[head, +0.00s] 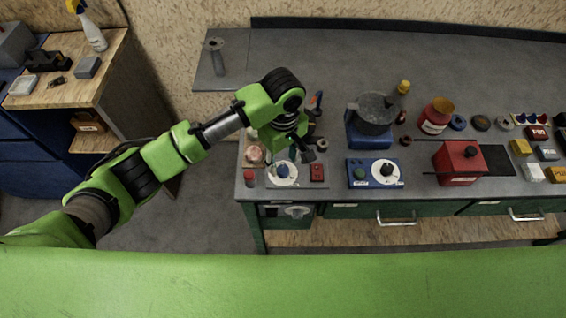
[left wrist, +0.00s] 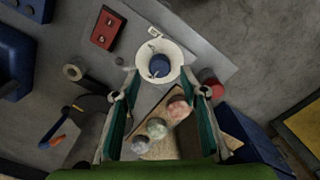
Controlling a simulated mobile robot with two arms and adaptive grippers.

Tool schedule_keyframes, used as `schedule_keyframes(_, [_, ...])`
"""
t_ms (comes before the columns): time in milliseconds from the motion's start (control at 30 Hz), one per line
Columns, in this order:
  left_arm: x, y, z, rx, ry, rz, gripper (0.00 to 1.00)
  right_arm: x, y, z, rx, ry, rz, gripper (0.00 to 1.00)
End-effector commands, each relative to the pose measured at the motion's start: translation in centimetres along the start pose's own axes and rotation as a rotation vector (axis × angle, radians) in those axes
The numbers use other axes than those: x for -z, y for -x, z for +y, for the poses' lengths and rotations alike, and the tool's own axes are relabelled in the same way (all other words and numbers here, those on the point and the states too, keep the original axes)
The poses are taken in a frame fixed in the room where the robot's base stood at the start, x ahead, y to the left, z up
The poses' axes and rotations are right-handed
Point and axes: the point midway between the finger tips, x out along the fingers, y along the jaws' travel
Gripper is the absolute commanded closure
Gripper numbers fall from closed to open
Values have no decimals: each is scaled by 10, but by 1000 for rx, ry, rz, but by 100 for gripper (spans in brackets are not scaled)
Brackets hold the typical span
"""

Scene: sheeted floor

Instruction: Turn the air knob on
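A blue knob (head: 284,170) on a round white dial (head: 291,181) stands at the front left corner of the workbench. I take it to be the air knob, though no label is readable. In the left wrist view the blue knob (left wrist: 159,66) sits on its white dial, just beyond the fingertips. My left gripper (head: 298,153) is above and slightly right of the knob, pointing down. In the left wrist view its two fingers (left wrist: 162,93) are spread apart with nothing gripped between them. My right gripper is not in view.
Beside the dial are a small red cylinder (head: 249,178) and a red box (head: 317,173). Several small balls (left wrist: 157,128) lie near the fingers. A blue box with dials (head: 360,183) stands farther right. Another round dial (head: 297,211) is on the bench front.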

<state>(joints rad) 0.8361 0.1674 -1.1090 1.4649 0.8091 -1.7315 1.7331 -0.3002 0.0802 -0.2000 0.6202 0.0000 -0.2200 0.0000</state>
Motion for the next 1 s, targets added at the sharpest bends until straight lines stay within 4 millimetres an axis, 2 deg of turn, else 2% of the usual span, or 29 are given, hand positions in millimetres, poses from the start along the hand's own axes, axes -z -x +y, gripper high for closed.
schedule_keyframes(200, [0, -26, 0, 1, -1, 1, 60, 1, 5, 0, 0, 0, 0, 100])
schedule_keyframes(567, [0, -32, 0, -1, -1, 1, 60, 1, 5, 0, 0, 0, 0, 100])
schedule_keyframes(600, [0, -32, 0, -1, -1, 1, 65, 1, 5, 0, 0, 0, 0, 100])
schedule_keyframes(733, [0, -32, 0, -1, -1, 1, 99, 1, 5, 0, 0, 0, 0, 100])
schedule_keyframes(1000, [0, -31, 0, 0, -10, 0, 99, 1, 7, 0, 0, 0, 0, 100])
